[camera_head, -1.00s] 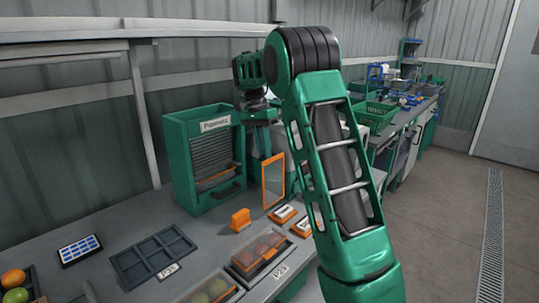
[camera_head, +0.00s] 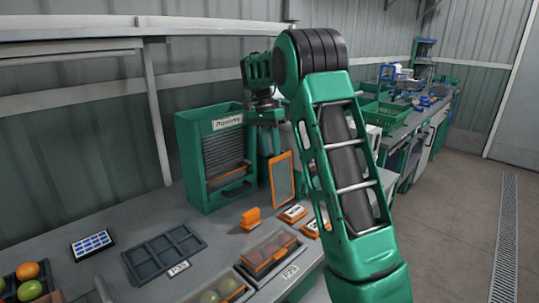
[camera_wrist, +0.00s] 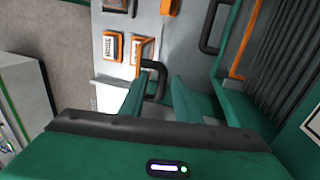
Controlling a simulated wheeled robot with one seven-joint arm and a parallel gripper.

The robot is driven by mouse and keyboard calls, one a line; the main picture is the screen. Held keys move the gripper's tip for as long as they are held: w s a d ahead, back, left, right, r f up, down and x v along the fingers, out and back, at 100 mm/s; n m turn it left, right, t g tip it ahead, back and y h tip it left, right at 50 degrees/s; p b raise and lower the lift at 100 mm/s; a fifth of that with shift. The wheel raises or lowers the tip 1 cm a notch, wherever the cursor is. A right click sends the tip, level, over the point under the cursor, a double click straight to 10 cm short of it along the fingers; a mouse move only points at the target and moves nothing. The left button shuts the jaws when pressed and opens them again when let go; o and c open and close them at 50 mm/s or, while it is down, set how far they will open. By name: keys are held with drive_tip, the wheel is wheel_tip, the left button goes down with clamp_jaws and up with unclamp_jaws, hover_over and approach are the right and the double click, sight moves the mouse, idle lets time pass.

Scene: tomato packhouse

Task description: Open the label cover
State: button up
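An upright orange-framed panel (camera_head: 282,179) stands beside the green cabinet's right side; it may be the label cover, but I cannot tell for sure. My gripper (camera_head: 270,145) is above and just left of this panel, fingers pointing down, partly hidden by my own arm. In the wrist view my gripper (camera_wrist: 158,100) shows two green fingers spread apart. A black curved handle (camera_wrist: 155,66) appears between or just beyond them; I cannot tell whether they touch it. The green cabinet (camera_head: 199,190) has a ribbed front, an orange strip and a name sign.
Small orange-edged label blocks (camera_head: 293,213) and an orange block (camera_head: 251,218) lie on the grey bench (camera_head: 130,228). Clear-lidded boxes (camera_head: 268,253) of fruit, a dark divided tray (camera_head: 164,252) and a blue-white keypad (camera_head: 92,244) are nearer. My arm blocks the right middle.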

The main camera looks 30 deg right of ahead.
drive_tip(key=shift+d+r, duration=0.1)
drive_tip(key=shift+r, duration=0.05)
drive_tip(key=v, duration=1)
drive_tip(key=shift+w+r, duration=0.2)
drive_tip(key=shift+r, duration=0.05)
drive_tip(key=shift+s, duration=0.1)
drive_tip(key=s+d+f+n+t, duration=0.1)
drive_tip(key=s+n, duration=0.1)
drive_tip(key=s, duration=0.8)
drive_tip(key=s+d+f+n, duration=0.1)
drive_tip(key=s+d+n, duration=0.1)
drive_tip(key=s, duration=0.8)
drive_tip(key=s+a+f+n, duration=0.1)
drive_tip(key=s+a+f, duration=0.2)
drive_tip(key=s, duration=0.4)
drive_tip(key=s+a+f+n+t, duration=0.1)
drive_tip(key=s+a+f+n, duration=0.1)
drive_tip(key=s+f, duration=0.4)
drive_tip(key=s+a+f+n, duration=0.2)
drive_tip(key=s+f, duration=0.3)
drive_tip(key=s, duration=0.5)
drive_tip(key=shift+a+t+y, duration=0.3)
drive_tip(key=shift+a+y, duration=0.1)
drive_tip(key=shift+a, duration=0.45)
drive_tip(key=shift+s+f, duration=0.1)
